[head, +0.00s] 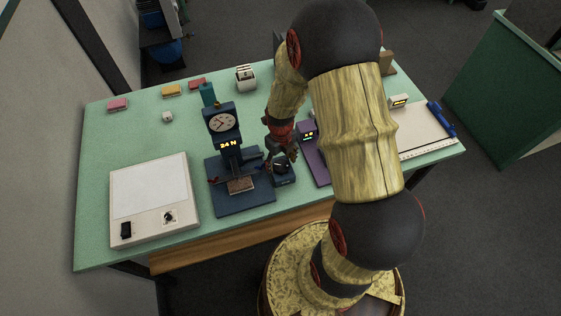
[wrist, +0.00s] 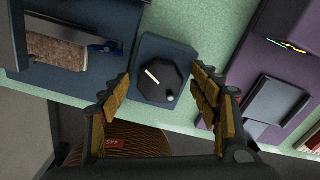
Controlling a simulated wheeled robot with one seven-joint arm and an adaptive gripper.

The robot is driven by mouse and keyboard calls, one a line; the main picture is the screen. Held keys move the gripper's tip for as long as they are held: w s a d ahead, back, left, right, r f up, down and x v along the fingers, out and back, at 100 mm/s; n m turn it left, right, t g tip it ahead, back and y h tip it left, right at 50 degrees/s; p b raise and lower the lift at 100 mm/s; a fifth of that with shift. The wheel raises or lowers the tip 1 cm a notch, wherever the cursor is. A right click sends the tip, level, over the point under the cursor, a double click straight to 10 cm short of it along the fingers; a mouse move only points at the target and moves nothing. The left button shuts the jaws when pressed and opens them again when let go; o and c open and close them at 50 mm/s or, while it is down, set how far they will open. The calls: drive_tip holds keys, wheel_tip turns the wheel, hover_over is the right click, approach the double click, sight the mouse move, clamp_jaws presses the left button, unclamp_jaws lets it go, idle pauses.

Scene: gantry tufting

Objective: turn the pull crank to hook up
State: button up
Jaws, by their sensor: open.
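The pull crank looks to be the black, faceted knob (wrist: 163,81) on a small dark blue box (wrist: 148,45). It carries a white pointer line slanting to the upper left and a small grey stub at its lower right edge. My gripper (wrist: 160,74) is open in the wrist view, with one finger left and one right of the knob; I cannot tell whether they touch it. In the head view my gripper (head: 277,150) hangs over the box (head: 285,181) and partly covers it. A dark blue stand (head: 221,122) with a dial gauge and a lit "24 N" display stands left of it.
A brown tufted swatch (wrist: 57,52) lies on the stand's base, left of the box. A purple device (wrist: 245,95) stands close on the right. A white panel (head: 150,190) with a switch and knob fills the table's left front.

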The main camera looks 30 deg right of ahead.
sight(281, 164)
wheel_tip(281, 164, up, 12)
idle(0.6)
idle(0.5)
drive_tip(key=s+a+r+n+t+b, duration=0.2)
drive_tip(key=s+a+r+n+b, duration=0.3)
drive_tip(key=n, duration=1.2)
drive_tip(key=s+a+r+n+t+b, duration=0.3)
drive_tip(key=s+a+r+n+b, duration=0.3)
drive_tip(key=n, duration=1.2)
drive_tip(key=shift+s+a+r+t, duration=0.3)
drive_tip(key=shift+s+a+r, duration=0.15)
drive_tip(key=shift+s+r, duration=0.5)
